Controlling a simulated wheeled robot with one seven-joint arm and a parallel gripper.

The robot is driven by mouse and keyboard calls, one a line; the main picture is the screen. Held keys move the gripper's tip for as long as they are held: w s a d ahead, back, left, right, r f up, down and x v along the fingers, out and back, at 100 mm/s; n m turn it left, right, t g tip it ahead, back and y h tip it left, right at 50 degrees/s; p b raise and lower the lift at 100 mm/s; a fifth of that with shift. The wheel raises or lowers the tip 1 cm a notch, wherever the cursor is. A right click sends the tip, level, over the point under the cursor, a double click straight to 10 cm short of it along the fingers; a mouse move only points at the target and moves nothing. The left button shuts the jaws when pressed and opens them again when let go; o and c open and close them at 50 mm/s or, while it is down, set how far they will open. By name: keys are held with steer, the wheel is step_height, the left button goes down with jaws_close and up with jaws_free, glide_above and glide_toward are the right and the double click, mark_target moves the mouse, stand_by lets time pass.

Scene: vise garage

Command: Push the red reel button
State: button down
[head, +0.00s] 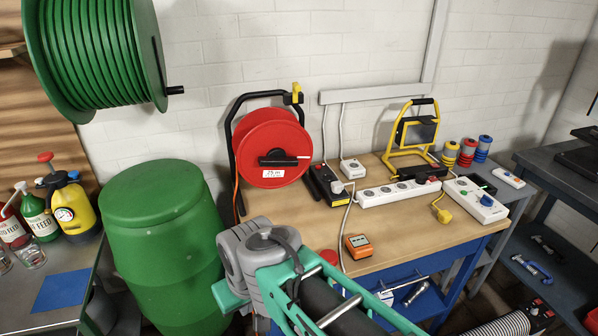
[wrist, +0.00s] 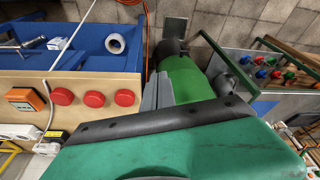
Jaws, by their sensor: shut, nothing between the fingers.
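The red cable reel (head: 268,135) stands upright in a black frame at the back left of the workbench. In the wrist view, three round red buttons sit in a row on the bench top: a left one (wrist: 62,96), a middle one (wrist: 94,99) and a right one (wrist: 125,97). I cannot read any label on them. In the head view, one red button (head: 329,257) shows behind my arm; the others are hidden. My gripper (wrist: 158,78) is shut and empty in the wrist view, right of the buttons and apart from them. My arm hides it in the head view.
A green barrel (head: 160,230) stands left of the workbench (head: 400,235). An orange meter (head: 358,246) lies beside the buttons. Power strips (head: 400,192), a yellow work lamp (head: 416,135) and cables occupy the back and right. A large green reel (head: 95,50) hangs at upper left.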

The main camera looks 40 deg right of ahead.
steer(key=shift+s+a, duration=0.1)
steer(key=shift+a, duration=0.05)
